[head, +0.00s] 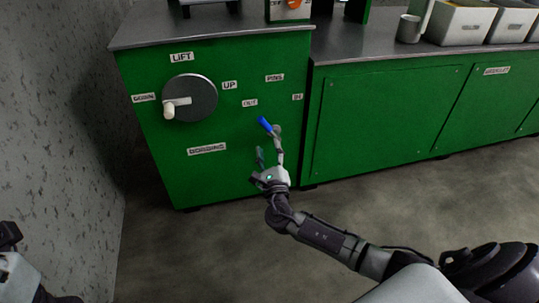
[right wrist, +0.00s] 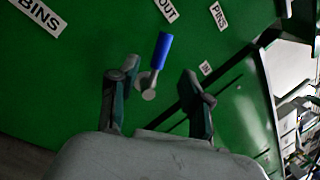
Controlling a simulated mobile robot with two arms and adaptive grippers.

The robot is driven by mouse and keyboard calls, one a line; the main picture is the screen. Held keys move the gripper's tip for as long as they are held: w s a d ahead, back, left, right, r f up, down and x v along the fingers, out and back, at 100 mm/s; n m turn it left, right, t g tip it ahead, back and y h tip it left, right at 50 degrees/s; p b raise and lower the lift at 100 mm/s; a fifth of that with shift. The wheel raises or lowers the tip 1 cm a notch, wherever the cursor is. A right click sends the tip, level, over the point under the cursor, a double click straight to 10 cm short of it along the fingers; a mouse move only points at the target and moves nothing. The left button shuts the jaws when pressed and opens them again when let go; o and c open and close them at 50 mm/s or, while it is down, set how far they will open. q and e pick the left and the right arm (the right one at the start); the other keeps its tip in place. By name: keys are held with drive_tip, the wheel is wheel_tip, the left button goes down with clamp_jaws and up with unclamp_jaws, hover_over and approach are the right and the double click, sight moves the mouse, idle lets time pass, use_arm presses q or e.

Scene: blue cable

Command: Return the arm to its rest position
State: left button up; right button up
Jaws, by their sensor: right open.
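My right gripper (head: 269,152) is open in front of the green cabinet's face, with its arm reaching in from the lower right. A blue-handled lever (head: 265,125) on that face is just beyond the fingers. In the right wrist view the lever's blue handle (right wrist: 162,50) and grey hub (right wrist: 149,93) show in the gap between the spread fingers of the gripper (right wrist: 159,75). The fingers are not closed on it; whether either one touches it I cannot tell.
The green cabinet (head: 222,180) carries a round grey crank (head: 190,98) with a white handle, left of the lever. A lower green counter (head: 385,115) adjoins it, holding a grey cup (head: 408,29) and white bins (head: 460,24). Grey floor in front is clear.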

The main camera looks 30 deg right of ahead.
drive_tip(key=shift+v, duration=0.9)
